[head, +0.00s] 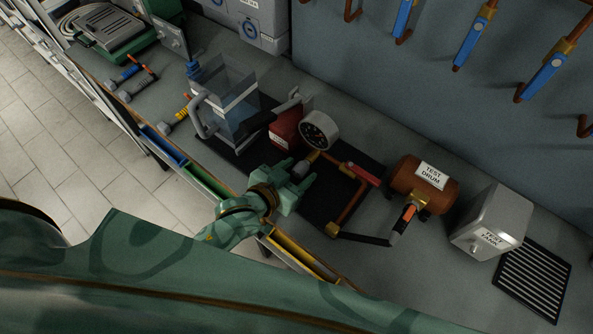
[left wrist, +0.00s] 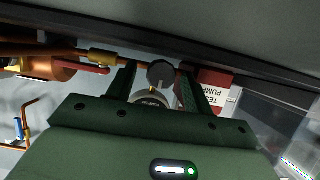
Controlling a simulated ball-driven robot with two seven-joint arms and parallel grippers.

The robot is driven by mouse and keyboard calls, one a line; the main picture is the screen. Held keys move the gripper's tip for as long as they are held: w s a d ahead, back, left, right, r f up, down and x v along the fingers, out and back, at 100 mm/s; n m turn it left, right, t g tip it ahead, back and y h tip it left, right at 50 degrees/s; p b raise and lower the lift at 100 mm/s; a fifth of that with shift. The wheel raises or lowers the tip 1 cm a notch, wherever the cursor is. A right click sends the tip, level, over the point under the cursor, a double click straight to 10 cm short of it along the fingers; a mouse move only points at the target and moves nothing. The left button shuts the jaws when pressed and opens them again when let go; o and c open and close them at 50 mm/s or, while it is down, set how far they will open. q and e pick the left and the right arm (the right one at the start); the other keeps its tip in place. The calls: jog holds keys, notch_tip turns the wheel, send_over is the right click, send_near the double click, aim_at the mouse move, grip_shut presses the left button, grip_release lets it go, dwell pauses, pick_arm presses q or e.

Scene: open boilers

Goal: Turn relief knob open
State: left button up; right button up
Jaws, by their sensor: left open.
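Whether the fingers touch the knob cannot be told. A round pressure gauge (head: 319,130) stands just behind it. The red test pump (head: 284,130) is to the left. My right gripper is not in view.
A red-handled valve (head: 361,173) sits on the copper pipe to the right. The test drum (head: 408,178) and a silver test tank (head: 492,222) stand farther right. A clear water container (head: 233,105) is at left. Blue-handled valves (head: 474,42) hang on the back wall.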

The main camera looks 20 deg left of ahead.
pick_arm(q)
jog(key=c, duration=1)
jog(key=shift+r+p, duration=0.2)
jog(key=shift+p, duration=0.35)
jog(key=shift+o, duration=0.2)
jog(key=shift+d+m+y+p, duration=0.1)
jog(key=shift+m+y+p, duration=0.3)
jog(key=shift+m, duration=0.1)
jog(key=shift+f+m+t+y, duration=0.15)
jog(key=shift+m+t+y, duration=0.15)
jog(key=shift+m, duration=0.1)
jog(key=o, duration=1)
jog(key=shift+c, duration=0.2)
jog(key=shift+s, duration=0.1)
